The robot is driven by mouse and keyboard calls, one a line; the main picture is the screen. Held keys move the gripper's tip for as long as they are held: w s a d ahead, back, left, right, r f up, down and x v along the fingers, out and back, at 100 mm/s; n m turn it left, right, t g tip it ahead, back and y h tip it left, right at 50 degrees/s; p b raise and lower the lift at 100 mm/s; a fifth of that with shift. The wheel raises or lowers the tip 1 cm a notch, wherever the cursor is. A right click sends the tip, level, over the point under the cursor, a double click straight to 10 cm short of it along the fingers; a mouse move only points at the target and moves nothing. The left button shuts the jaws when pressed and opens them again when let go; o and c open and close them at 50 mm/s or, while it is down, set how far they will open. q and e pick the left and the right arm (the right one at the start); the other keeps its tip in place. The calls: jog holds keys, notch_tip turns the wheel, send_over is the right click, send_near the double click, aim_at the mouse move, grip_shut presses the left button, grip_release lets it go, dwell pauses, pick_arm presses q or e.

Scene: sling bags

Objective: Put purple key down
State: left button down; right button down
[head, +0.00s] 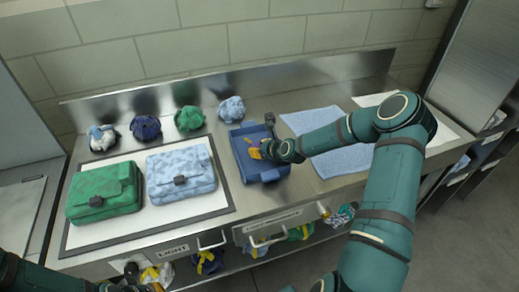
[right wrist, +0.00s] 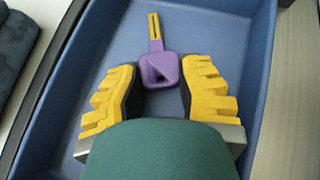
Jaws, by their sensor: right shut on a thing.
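The purple key (right wrist: 161,69) has a square purple head and a yellow-and-dark shaft that points away from the wrist. It is between the yellow fingers of my right gripper (right wrist: 159,85), which is shut on its head. In the head view my right gripper (head: 256,150) is over the blue tray (head: 272,174). In the right wrist view the tray floor (right wrist: 102,47) lies below the key. I cannot tell whether the key touches it. My left gripper (head: 130,287) is at the bottom left edge, mostly cut off.
A green bag (head: 104,192) and a light blue patterned bag (head: 181,173) lie on a white mat (head: 160,223) left of the tray. Several bundled bags, including a green one (head: 188,118), line the back. A blue cloth (head: 345,163) lies right. Bundles fill the shelf below.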

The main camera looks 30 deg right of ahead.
jog(key=shift+s+a+f, duration=0.15)
jog(key=shift+s+f, duration=0.35)
jog(key=shift+f, duration=0.35)
jog(key=c, duration=0.7)
grip_release()
jog(key=shift+w+r+p, duration=0.15)
jog(key=shift+r+p, duration=0.15)
jog(key=shift+r, duration=0.05)
jog(key=v, duration=0.4)
jog(key=p+v, duration=0.1)
jog(key=v, duration=0.3)
jog(key=r+p+v, duration=0.1)
jog(key=v, duration=0.3)
jog(key=shift+w, duration=0.3)
